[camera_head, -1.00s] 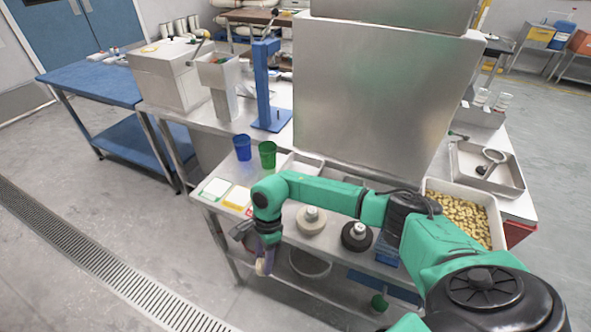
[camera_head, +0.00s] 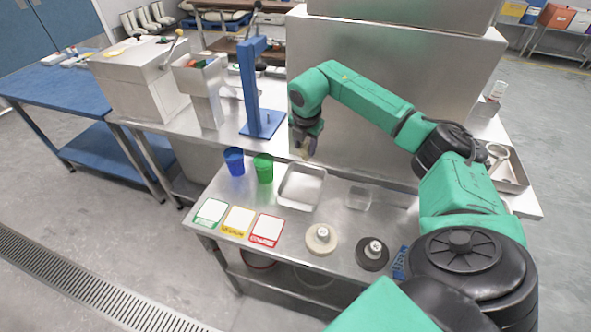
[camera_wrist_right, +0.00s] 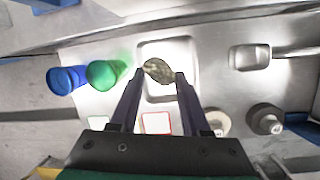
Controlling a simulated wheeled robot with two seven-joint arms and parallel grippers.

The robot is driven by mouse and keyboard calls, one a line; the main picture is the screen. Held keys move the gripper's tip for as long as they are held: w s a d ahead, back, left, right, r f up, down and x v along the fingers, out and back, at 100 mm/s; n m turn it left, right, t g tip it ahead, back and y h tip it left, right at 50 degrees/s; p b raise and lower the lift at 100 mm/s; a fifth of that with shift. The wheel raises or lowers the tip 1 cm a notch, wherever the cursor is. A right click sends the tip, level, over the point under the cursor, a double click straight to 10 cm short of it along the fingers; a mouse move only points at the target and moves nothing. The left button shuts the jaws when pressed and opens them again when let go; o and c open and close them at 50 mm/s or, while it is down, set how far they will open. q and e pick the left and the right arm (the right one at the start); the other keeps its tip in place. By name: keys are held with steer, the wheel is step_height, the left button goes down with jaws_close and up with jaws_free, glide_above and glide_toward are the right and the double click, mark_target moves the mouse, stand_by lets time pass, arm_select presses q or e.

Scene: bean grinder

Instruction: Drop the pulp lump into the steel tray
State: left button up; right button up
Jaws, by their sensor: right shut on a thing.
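My right gripper (camera_head: 306,146) is shut on the pulp lump (camera_wrist_right: 158,71), a small brownish-yellow lump between its fingertips. In the head view the lump (camera_head: 306,152) is partly hidden by the fingers. The steel tray (camera_head: 301,186) is a shallow open tray on the steel table. The gripper holds the lump above the table, near the tray's far edge in the head view. In the right wrist view the lump overlaps the tray (camera_wrist_right: 168,92) behind it. My left gripper is in neither view.
A green cup (camera_head: 263,168) and a blue cup (camera_head: 234,161) stand left of the tray. A smaller steel dish (camera_head: 358,197) lies to its right. Several coloured cards, such as the red one (camera_head: 266,230), and two round weights (camera_head: 321,238) lie in front. A blue stand (camera_head: 254,90) rises behind.

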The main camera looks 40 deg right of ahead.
mark_target(305, 160)
steer(key=f+b, duration=0.2)
steer(key=f, duration=0.1)
steer(key=f+b, duration=0.2)
steer(key=shift+s+f, duration=0.2)
steer(key=shift+s, duration=0.2)
steer(key=shift+w+f, duration=0.15)
steer(key=shift+f, duration=0.1)
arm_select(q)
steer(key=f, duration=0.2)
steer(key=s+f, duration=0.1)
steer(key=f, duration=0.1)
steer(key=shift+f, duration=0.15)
arm_select(e)
steer(key=o, duration=1.1)
steer(key=shift+r, duration=0.1)
arm_select(q)
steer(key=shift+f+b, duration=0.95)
steer(key=shift+b, duration=0.1)
arm_select(e)
steer(key=v, duration=1.4)
steer(key=shift+a+r, duration=0.1)
steer(key=shift+r, duration=0.15)
